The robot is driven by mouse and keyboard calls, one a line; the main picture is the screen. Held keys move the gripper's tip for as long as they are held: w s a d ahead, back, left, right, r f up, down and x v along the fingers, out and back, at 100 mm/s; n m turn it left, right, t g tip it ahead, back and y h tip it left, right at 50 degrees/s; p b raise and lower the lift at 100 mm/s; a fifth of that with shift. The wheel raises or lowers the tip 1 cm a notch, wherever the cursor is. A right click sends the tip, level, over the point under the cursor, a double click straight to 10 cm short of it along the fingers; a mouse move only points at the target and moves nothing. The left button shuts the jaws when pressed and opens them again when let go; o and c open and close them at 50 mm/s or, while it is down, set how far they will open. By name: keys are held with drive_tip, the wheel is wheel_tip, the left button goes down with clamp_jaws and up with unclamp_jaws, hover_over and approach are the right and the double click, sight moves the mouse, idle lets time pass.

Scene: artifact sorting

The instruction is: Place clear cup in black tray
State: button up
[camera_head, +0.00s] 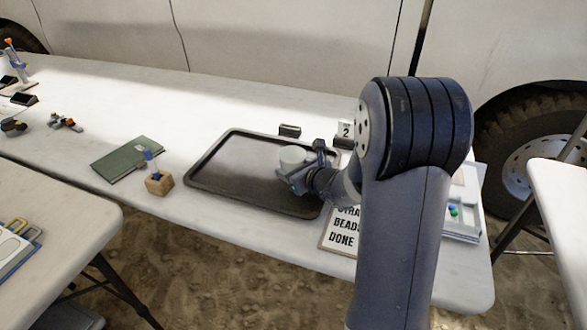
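The black tray (235,163) lies on the long white table, in the middle of the view. My gripper (291,168) is over the right part of the tray, with my arm reaching in from the right. A pale, whitish round cup-like object (292,155) shows at the gripper's fingers; it looks like the clear cup. The fingers are small and partly hidden, so I cannot tell whether they are closed on it or whether it touches the tray. The left and middle of the tray are empty.
A green book (127,159) and a small wooden block holding a blue-topped item (158,183) are left of the tray. A sign (343,230) lies in front, partly behind my arm. A number 2 marker (345,133) and a small dark block (290,131) stand behind the tray.

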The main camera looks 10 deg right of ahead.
drive_tip(key=o, duration=1)
drive_tip(key=shift+c, duration=0.2)
drive_tip(key=shift+r, duration=0.1)
drive_tip(key=p+v, duration=0.2)
drive_tip(key=v, duration=1)
